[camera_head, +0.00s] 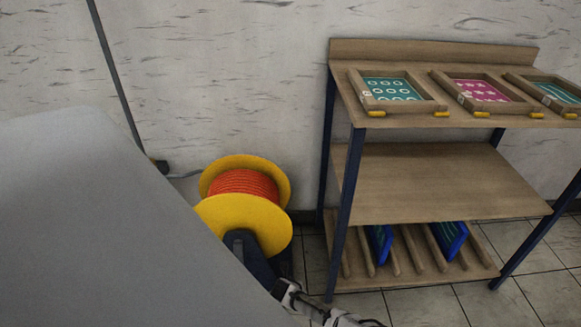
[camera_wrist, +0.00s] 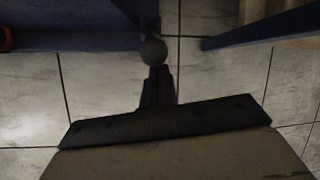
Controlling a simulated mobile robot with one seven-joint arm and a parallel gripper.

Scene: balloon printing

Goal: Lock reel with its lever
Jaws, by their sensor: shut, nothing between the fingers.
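The reel stands on the floor at the left of the head view, with yellow flanges (camera_head: 246,220) and orange-red cable (camera_head: 243,184) wound between them. A dark blue stand (camera_head: 243,247) carries it. In the wrist view, a round grey knob (camera_wrist: 153,51), apparently the lever's end, lies right at my fingertips beside a blue part of the stand (camera_wrist: 65,38). My gripper (camera_wrist: 157,72) is shut with nothing between its fingers. I cannot tell if it touches the knob. In the head view my gripper (camera_head: 287,291) is beside the stand's lower right; the lever is not clear there.
A wooden shelf unit (camera_head: 420,185) with blue legs stands right of the reel, close to my gripper. Several framed screens (camera_head: 400,92) lie on its top, and blue panels (camera_head: 379,243) stand in the lower rack. A large grey surface covers the left. Tiled floor (camera_head: 425,308) shows below.

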